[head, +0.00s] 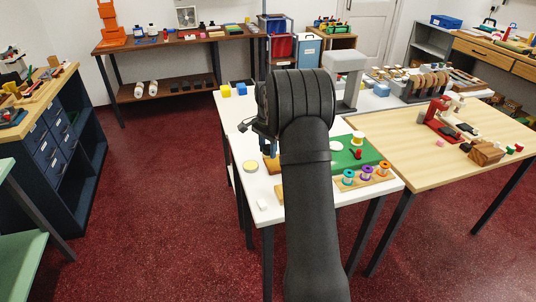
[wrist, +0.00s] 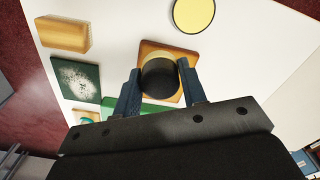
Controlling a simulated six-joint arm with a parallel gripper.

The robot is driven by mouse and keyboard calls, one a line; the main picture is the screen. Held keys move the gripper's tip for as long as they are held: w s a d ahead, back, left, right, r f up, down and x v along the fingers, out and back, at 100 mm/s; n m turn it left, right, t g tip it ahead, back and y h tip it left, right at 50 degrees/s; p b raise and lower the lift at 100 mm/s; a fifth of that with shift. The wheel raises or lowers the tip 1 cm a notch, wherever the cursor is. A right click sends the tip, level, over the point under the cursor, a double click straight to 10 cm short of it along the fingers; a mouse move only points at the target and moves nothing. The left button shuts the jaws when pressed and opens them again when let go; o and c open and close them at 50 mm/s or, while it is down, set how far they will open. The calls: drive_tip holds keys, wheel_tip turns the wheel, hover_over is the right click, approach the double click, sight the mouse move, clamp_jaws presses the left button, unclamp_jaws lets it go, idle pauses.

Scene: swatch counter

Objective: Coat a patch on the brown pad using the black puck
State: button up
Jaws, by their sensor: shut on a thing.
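My gripper (wrist: 160,85) is shut on the black puck (wrist: 159,78), with a blue finger on either side of it. The puck is over the brown pad (wrist: 148,47), a square block with an orange-brown face, in the wrist view. The puck hides the middle of the pad. I cannot tell whether the puck touches it. In the head view my arm covers most of this spot. A blue fingertip (head: 268,148) and an edge of the brown pad (head: 271,166) show left of the arm; the puck is hidden there.
A yellow disc with a dark rim (wrist: 193,14) lies beside the pad. On the other side are a tan block (wrist: 62,35) and a dark green pad with white specks (wrist: 77,78). A green mat (head: 374,155) and a rack of coloured spools (head: 367,182) stand right of my arm.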

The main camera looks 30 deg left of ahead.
drive_tip(key=shift+r, duration=1.25)
